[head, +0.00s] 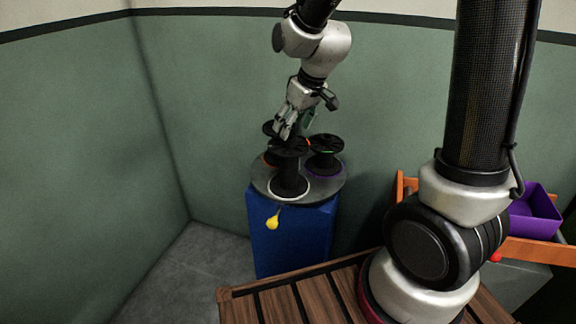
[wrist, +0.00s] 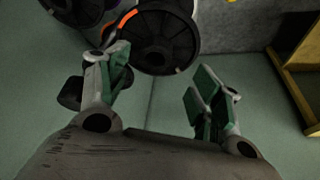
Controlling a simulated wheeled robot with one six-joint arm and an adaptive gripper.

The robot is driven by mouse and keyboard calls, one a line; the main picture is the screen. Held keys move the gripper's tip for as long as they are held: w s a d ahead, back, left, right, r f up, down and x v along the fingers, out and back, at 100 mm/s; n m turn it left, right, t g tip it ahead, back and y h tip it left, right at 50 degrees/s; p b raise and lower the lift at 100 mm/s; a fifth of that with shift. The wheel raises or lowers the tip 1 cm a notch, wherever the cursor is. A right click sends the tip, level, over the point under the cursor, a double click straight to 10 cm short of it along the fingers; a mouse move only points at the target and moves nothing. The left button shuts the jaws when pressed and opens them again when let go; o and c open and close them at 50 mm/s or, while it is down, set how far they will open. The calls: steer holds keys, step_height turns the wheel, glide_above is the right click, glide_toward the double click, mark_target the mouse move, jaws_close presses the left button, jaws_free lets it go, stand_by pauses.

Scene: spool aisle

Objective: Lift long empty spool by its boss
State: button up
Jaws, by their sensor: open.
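In the head view several black spools stand upright on a round grey turntable (head: 325,190). The front spool (head: 289,172) has a white ring at its base. The right spool (head: 326,158) has a purple ring at its base. Another spool behind on the left is mostly hidden and shows some orange. I cannot tell for sure which is the long empty one. My gripper (head: 293,128) is over the spools, close above their tops; contact cannot be judged. In the wrist view my gripper (wrist: 160,76) is open and empty, green pads apart, with a black spool flange (wrist: 157,40) beyond.
The turntable sits on a blue pedestal (head: 290,242) near the green walls. A yellow tag (head: 273,220) hangs at the turntable's front edge. An orange frame (head: 400,188) and a purple bin (head: 532,215) stand at the right. Floor left of the pedestal is clear.

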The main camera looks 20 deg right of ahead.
mark_target(291, 134)
steer(key=x, duration=0.5)
steer(key=shift+w+d, duration=0.1)
steer(key=shift+d, duration=0.25)
jaws_close()
steer(key=shift+r, duration=0.1)
